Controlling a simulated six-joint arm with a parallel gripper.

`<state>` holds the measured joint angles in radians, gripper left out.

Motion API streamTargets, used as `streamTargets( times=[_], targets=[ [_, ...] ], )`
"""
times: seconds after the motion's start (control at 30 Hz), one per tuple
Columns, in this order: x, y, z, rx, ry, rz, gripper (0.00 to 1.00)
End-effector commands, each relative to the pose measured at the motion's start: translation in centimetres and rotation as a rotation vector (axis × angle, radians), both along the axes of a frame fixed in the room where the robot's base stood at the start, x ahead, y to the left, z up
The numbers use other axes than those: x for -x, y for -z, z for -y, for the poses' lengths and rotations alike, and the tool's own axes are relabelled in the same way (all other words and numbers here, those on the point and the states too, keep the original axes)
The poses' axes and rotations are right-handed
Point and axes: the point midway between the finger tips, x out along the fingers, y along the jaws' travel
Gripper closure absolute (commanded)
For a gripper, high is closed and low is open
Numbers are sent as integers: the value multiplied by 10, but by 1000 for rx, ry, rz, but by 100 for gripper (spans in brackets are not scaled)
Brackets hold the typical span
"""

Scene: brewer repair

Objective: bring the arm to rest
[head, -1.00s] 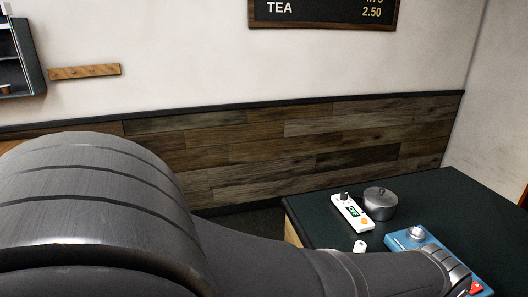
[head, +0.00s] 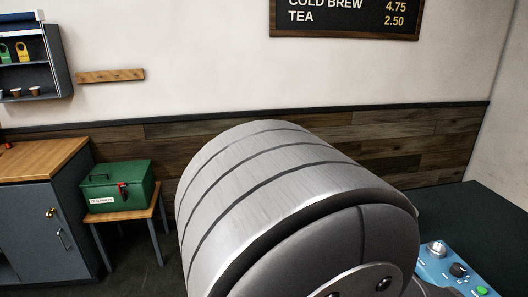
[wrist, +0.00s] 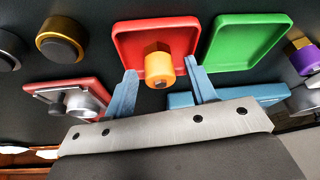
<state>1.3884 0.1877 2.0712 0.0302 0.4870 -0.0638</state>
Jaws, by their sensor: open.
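My gripper (wrist: 160,66) shows in the wrist view with its two blue fingers apart and nothing clamped between them. It is over the dark table top (wrist: 90,15). A red tray (wrist: 126,45) lies just beyond the fingertips, with an orange part with a brass hex top (wrist: 158,68) in it. The orange part appears between the fingers in the picture; I cannot tell the height gap. An empty green tray (wrist: 248,42) lies to the right. In the head view my arm fills the middle, and the gripper is hidden or outside it.
A gold-ringed dark part (wrist: 62,40), a red-framed part with grey metal (wrist: 70,98) and a purple-ringed part (wrist: 303,58) lie around. In the head view, a blue control box (head: 455,270) stands at right; a green toolbox (head: 118,186) sits on a stool beside a cabinet (head: 40,225).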

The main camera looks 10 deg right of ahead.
Motion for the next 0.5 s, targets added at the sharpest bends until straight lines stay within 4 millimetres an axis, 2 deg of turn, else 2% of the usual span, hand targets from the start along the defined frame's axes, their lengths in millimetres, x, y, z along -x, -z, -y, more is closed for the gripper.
streamTargets(
  times=[0.27, 0.5],
  targets=[
    [0, -6, -1, 3, 0, 1, 49],
    [3, -31, -11, 5, 0, 1, 49]
  ],
)
